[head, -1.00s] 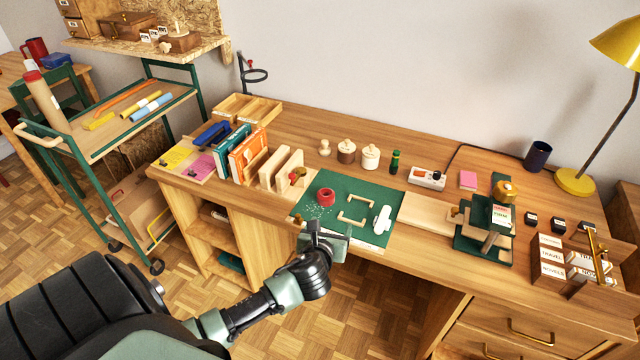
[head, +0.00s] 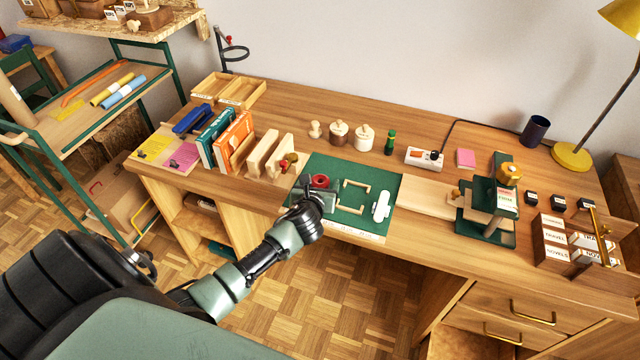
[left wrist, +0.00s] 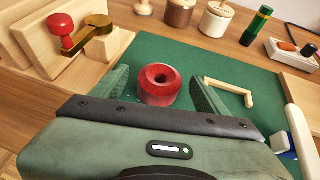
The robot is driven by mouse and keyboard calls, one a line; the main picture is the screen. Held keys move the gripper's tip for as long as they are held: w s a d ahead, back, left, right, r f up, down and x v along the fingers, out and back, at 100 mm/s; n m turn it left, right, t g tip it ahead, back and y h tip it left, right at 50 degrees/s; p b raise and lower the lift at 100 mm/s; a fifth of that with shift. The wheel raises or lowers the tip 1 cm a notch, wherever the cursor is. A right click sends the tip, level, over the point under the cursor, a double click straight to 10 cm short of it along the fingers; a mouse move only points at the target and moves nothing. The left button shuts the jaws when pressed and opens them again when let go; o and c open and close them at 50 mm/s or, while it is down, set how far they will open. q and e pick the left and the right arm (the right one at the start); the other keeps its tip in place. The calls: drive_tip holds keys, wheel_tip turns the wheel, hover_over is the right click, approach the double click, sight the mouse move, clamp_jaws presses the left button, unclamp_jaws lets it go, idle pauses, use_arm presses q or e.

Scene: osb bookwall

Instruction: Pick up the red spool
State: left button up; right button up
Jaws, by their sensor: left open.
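The red spool (head: 320,181) stands on the green cutting mat (head: 350,168) near the mat's left side. In the left wrist view the red spool (left wrist: 160,86) shows its round top with a dark hole, upright. My left gripper (head: 318,190) is open at the front of the mat. In the left wrist view its two green fingers (left wrist: 160,92) reach along the left and right of the spool, which appears between them. In the head view the gripper partly hides the spool. My right gripper is not in view.
Wooden book blocks with a red-knobbed clamp (left wrist: 76,38) stand left of the mat. Two wooden square brackets (head: 353,196) and a white tool (head: 381,206) lie right of the spool. A green press (head: 490,210) is farther right.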

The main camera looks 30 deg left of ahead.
use_arm(q)
drive_tip(key=shift+w, duration=0.1)
drive_tip(key=c, duration=1.4)
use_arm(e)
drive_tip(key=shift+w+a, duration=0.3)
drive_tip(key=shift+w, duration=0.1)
